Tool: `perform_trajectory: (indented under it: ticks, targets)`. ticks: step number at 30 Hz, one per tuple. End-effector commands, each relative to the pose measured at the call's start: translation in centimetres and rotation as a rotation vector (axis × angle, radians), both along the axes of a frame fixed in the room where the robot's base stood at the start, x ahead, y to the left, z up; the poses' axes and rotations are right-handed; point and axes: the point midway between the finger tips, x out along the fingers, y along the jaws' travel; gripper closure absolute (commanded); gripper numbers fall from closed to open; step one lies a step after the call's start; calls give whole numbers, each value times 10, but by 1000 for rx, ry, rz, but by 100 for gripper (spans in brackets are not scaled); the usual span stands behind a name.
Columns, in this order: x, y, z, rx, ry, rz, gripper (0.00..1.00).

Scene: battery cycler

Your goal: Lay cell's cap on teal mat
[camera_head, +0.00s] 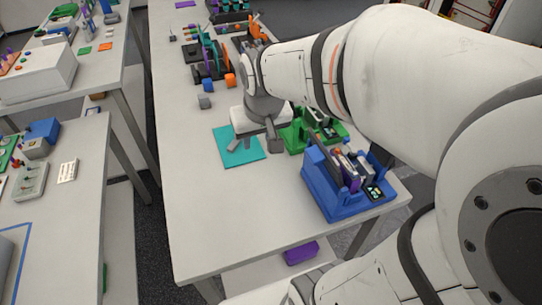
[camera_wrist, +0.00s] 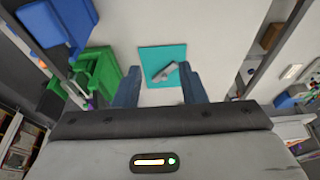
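The teal mat (camera_head: 228,155) lies flat on the table, and it also shows in the wrist view (camera_wrist: 150,53). A small grey piece (camera_wrist: 163,73), seemingly the cap, lies on the mat in the wrist view, turned at a slant. My gripper (camera_head: 256,142) hangs over the mat's right part in the head view. In the wrist view my gripper (camera_wrist: 158,84) has its fingers spread, with nothing held between them. The grey piece appears beyond the fingertips, close to the right one; I cannot tell the exact gap. In the head view my gripper mostly hides the piece.
A green fixture (camera_head: 297,137) stands right beside the mat. A blue cycler box (camera_head: 335,202) holding upright cells stands nearer, at the table's right edge. A grey cube (camera_head: 204,102), a blue cube (camera_head: 208,86) and an orange piece (camera_head: 230,80) stand farther back. The table left of the mat is clear.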

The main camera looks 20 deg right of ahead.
Motion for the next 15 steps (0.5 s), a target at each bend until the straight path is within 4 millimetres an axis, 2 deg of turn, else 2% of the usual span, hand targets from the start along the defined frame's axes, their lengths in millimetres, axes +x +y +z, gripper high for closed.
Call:
perform_trajectory:
  ticks: [1,6,10,15]
  targets:
    - [-20,0,4,0,0,0,63]
    - [-72,0,4,-1,21,0,63]
    - [-93,-5,2,-2,31,-2,63]
    - [-102,-6,0,-2,37,-2,63]
